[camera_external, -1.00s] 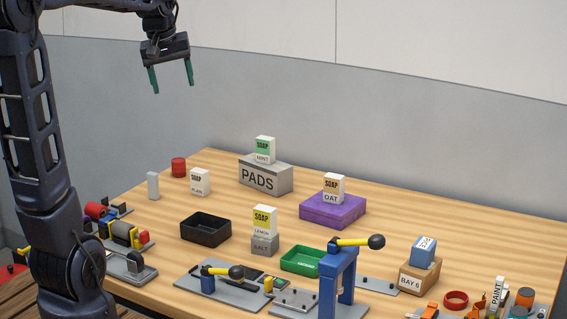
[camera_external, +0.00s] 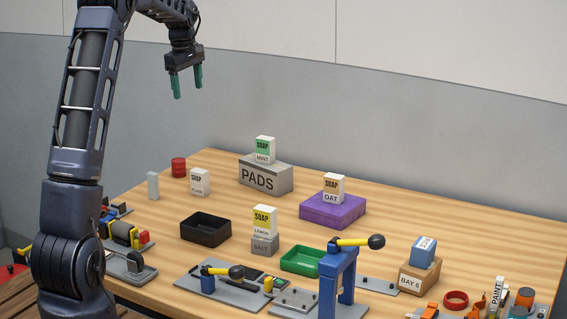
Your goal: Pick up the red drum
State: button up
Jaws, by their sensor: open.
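The red drum (camera_external: 179,167) is a small red cylinder standing upright near the back left edge of the wooden table (camera_external: 400,215). My gripper (camera_external: 188,86) is open and empty, with green fingers pointing down. In the picture it is above the drum, high over the table and well apart from it. How far in front of or behind the drum it is, I cannot tell exactly.
A light grey block (camera_external: 153,185) and a plain soap box (camera_external: 200,182) stand close to the drum. The grey PADS box (camera_external: 265,178), topped by a mint soap box (camera_external: 265,150), is to its right. A black tray (camera_external: 206,230) lies nearer the front.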

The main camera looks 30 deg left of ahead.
jog(key=w+a+f+n, duration=0.3)
jog(key=w+a+f, duration=0.4)
jog(key=f, duration=0.1)
jog(key=n+g, duration=0.1)
jog(key=n, duration=0.2)
send_over(178, 160)
jog(key=f, duration=0.8)
jog(key=w+f, duration=0.1)
jog(key=f, duration=0.3)
jog(key=shift+a+f, duration=0.15)
notch_tip(178, 160, down, 6)
jog(key=shift+s+r, duration=0.1)
jog(key=shift+s+f, duration=0.15)
jog(key=shift+f, duration=1.15)
jog(key=shift+s+f, duration=0.15)
jog(key=shift+f, duration=1.15)
jog(key=shift+c, duration=0.5)
jog(key=c, duration=1)
